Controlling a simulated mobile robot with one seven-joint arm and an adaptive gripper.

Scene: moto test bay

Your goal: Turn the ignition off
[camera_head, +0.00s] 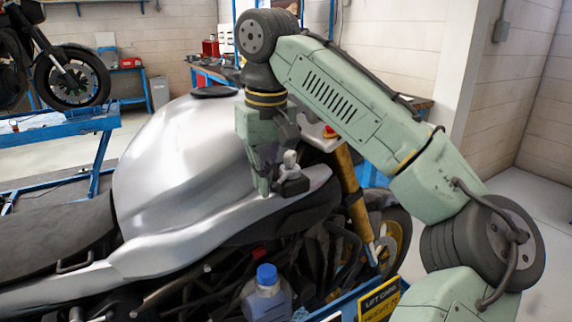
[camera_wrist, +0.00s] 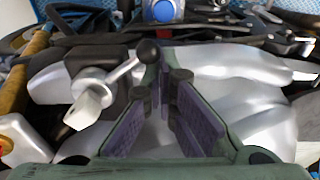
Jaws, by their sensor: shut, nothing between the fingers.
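The ignition switch (camera_head: 291,180) is a silver knob on a dark base, on the side of the silver motorcycle (camera_head: 185,150) near the front of the tank. In the wrist view the ignition switch (camera_wrist: 92,88) shows a silver key-like piece and a thin lever running to a black ball (camera_wrist: 148,52). My gripper (camera_head: 263,190) points down just left of the switch in the head view. In the wrist view my gripper (camera_wrist: 166,78) is shut and empty, its left fingertip right by the black ball; I cannot tell whether they touch.
A bottle with a blue cap (camera_head: 267,276) stands below, beside the engine. A yellow-black sign (camera_head: 380,300) is on the blue lift at the front. A second motorcycle (camera_head: 70,75) stands on a blue lift at the back left. Clear floor (camera_head: 520,210) lies at the right.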

